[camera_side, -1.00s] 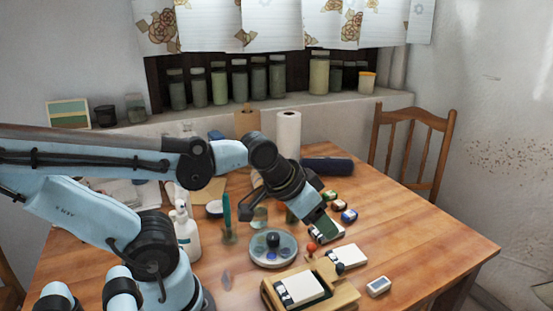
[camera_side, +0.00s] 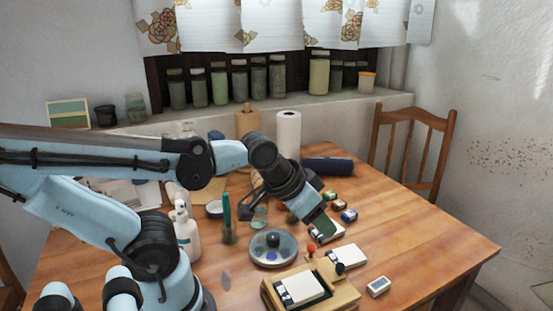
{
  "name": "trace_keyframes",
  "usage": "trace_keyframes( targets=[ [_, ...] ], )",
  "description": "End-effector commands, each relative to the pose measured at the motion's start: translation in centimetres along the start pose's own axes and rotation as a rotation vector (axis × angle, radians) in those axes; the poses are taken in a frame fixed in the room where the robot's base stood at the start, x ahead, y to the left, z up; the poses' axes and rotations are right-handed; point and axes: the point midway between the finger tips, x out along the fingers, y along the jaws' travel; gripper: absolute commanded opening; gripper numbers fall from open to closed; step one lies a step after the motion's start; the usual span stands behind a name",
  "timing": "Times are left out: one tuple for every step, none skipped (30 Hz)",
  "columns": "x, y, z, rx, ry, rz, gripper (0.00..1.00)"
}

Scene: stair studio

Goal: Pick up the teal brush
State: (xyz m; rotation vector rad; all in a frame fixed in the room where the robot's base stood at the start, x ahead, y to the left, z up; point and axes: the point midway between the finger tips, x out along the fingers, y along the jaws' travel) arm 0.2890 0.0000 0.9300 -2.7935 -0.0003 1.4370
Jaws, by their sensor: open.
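The teal brush (camera_side: 227,208) stands upright on the wooden table, left of my gripper, beside a white pump bottle. Its lower end looks olive-brown, and I cannot tell whether it stands in a small holder. My gripper (camera_side: 318,222) is open and points down to the right, over small dark boxes right of the round dish. It is well apart from the brush. The fingertips are small and partly merge with a green-topped box (camera_side: 327,230) below them, so contact there is unclear.
A round dish (camera_side: 272,262) with a dark knob lies between brush and gripper. The white pump bottle (camera_side: 187,236) is close left of the brush. Wooden trays (camera_side: 348,296) with white pads stand in front. A paper roll (camera_side: 288,135) stands behind. The table's right side is clear.

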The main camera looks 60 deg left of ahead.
Motion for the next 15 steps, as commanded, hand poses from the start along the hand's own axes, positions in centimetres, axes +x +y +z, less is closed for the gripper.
trace_keyframes(
  targets=[
    [0.0, -0.2, 0.0, -0.002, -0.004, -0.004, 0.48],
    [-0.1, -0.5, 0.0, -0.004, -0.009, -0.009, 0.48],
    [-0.1, -1.0, 0.0, -0.008, -0.021, -0.019, 0.48],
    [-0.2, -1.5, 0.0, -0.012, -0.034, -0.03, 0.48],
    [-0.4, -2.2, 0.0, -0.017, -0.051, -0.042, 0.48],
    [-0.6, -3.3, 0.1, -0.025, -0.08, -0.061, 0.48],
    [-0.9, -4.3, 0.2, -0.033, -0.105, -0.077, 0.48],
    [-1.1, -5.4, 0.4, -0.041, -0.133, -0.092, 0.48],
    [-1.6, -6.9, 0.7, -0.054, -0.175, -0.112, 0.48],
    [-2.1, -8.0, 0.9, -0.064, -0.208, -0.124, 0.48],
    [-2.5, -9.1, 1.2, -0.075, -0.241, -0.135, 0.48],
    [-3.2, -10.4, 1.7, -0.09, -0.286, -0.145, 0.48],
    [-3.8, -11.4, 2.1, -0.102, -0.319, -0.15, 0.48],
    [-4.3, -12.4, 2.5, -0.114, -0.351, -0.153, 0.48],
    [-5.1, -13.6, 3.1, -0.133, -0.393, -0.154, 0.48]
  ],
)
